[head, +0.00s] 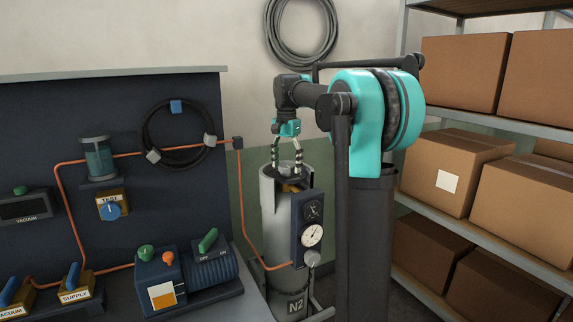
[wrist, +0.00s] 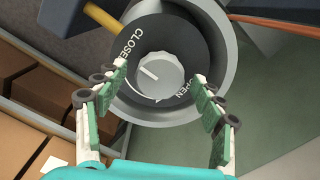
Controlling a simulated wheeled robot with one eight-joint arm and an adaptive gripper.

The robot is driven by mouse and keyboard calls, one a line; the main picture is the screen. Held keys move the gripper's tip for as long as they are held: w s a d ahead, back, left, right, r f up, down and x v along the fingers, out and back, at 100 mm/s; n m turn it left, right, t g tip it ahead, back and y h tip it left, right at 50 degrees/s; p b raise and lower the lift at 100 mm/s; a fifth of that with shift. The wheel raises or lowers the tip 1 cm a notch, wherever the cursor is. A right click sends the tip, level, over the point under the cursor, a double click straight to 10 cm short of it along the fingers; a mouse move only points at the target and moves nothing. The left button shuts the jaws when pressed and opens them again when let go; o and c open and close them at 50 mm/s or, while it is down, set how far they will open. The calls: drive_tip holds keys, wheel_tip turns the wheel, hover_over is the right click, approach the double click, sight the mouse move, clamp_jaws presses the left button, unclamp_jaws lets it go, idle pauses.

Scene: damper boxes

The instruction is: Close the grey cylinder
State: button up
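The grey cylinder (head: 271,225), marked N2, stands upright left of my arm in the head view. Its top holds a round dark dial (wrist: 181,40) with CLOSED at the left and OPEN at the lower right in the wrist view. A light grey knob (wrist: 162,78) sits in the dial's middle, and its white mark points up-left. My gripper (head: 287,167) points down over the cylinder's top. In the wrist view its fingers are spread on either side of the knob, with visible gaps. Nothing is held.
A dark panel with a gauge (head: 312,235) is on the cylinder's front right. An orange hose (head: 246,215) runs to it from the workbench board (head: 200,110) at left. Shelves with cardboard boxes (head: 455,170) stand close at right.

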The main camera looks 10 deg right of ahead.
sight(287, 165)
wheel_tip(287, 165, up, 12)
idle(0.7)
